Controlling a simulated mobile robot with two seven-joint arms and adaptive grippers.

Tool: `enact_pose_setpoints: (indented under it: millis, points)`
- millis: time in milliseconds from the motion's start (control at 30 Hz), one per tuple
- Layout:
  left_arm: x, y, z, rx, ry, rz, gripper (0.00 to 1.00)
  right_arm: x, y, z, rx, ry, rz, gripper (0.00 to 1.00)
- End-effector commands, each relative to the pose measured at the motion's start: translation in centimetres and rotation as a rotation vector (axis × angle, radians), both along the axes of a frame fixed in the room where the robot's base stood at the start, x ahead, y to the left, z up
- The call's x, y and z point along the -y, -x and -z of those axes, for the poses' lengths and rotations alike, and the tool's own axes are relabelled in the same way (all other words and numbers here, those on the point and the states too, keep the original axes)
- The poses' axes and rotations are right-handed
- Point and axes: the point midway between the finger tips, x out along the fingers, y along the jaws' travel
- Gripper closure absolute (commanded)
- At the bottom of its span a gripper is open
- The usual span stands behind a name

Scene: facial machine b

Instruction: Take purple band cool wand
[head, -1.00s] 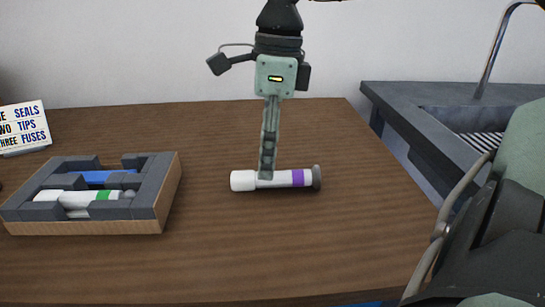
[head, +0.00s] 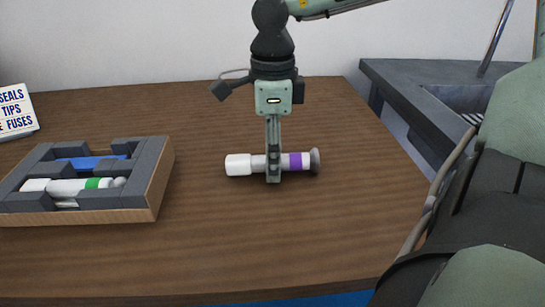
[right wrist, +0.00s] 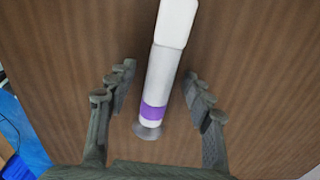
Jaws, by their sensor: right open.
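The purple band cool wand (head: 298,162) lies on its side on the wooden table, with its white end to the left and its grey knob to the right. My right gripper (head: 273,178) points down over the wand's middle, and a finger hides part of the shaft. In the right wrist view the wand (right wrist: 162,75) lies between the two open fingers of the gripper (right wrist: 160,100). A gap shows on each side, with the purple band near the grey knob end. My left gripper is not in view.
A wooden tray (head: 153,189) with grey foam on the left holds a green-banded wand (head: 95,184) and a blue item (head: 92,162). A sign (head: 16,112) stands behind it. A grey sink unit (head: 400,95) is at the right. The table around the wand is clear.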

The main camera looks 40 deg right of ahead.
Motion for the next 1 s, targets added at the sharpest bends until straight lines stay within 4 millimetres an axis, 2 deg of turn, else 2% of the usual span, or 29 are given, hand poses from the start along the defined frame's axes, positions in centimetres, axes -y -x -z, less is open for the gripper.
enact_pose_setpoints:
  millis: [133,500,567,867,1000]
  points:
    - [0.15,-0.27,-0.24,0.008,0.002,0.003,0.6,-0.01,0.01,-0.02,0.0,0.0,0.0,0.48]
    - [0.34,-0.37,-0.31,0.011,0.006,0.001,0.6,-0.01,0.01,-0.05,0.0,0.0,0.0,0.94]
    - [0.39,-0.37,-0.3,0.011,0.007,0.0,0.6,-0.01,0.01,-0.05,0.0,0.0,0.0,1.0]
    - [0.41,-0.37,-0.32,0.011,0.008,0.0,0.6,-0.01,-0.02,-0.15,0.001,0.001,0.0,1.0]
    - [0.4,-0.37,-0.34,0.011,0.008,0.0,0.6,0.01,-0.06,-0.78,0.002,0.001,0.001,1.0]
